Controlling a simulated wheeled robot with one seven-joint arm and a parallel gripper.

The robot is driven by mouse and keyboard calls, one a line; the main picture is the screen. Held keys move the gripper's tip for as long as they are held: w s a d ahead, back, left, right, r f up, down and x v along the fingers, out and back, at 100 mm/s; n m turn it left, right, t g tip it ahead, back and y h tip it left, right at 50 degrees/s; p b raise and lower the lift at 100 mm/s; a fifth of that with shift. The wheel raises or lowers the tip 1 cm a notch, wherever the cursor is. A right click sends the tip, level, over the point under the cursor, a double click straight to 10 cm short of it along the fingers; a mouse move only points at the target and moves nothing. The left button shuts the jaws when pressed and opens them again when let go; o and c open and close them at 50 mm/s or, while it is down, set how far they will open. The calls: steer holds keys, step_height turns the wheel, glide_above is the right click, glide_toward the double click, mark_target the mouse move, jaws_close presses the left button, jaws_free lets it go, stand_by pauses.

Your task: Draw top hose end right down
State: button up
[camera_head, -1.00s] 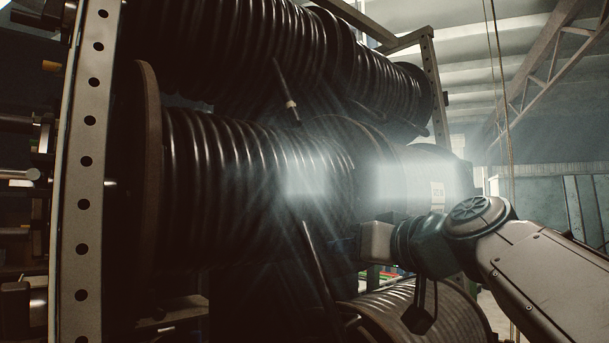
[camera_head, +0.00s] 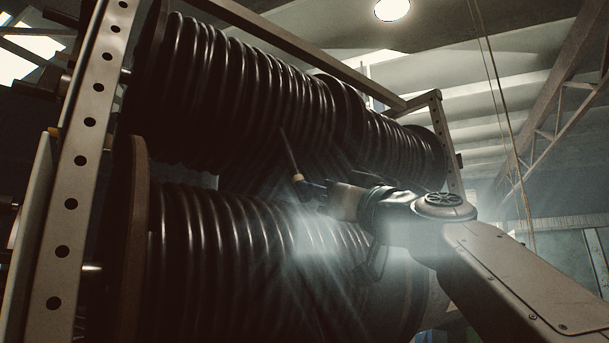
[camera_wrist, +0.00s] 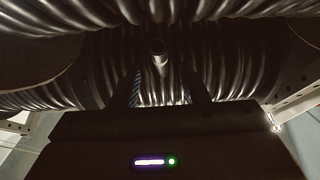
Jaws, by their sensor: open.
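The top hose end (camera_head: 290,158) is a short dark length with a pale band near its tip, hanging down from the top reel (camera_head: 250,80). In the wrist view the hose end (camera_wrist: 158,50) shows as a round tip, ahead of my gripper and roughly between the lines of its two fingers. My gripper (camera_head: 314,190) is close beside the tip on its right in the head view. In the wrist view my gripper (camera_wrist: 165,88) has its fingers apart with nothing held between them. Whether a finger touches the hose cannot be told.
A second large hose reel (camera_head: 220,250) lies just below. A perforated steel upright (camera_head: 75,170) stands at the left, and a top rail (camera_head: 300,50) runs above. Free room lies to the right of the rack.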

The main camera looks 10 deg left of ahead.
steer(key=p+x, duration=0.4)
steer(key=x, duration=0.3)
steer(key=shift+d, duration=0.1)
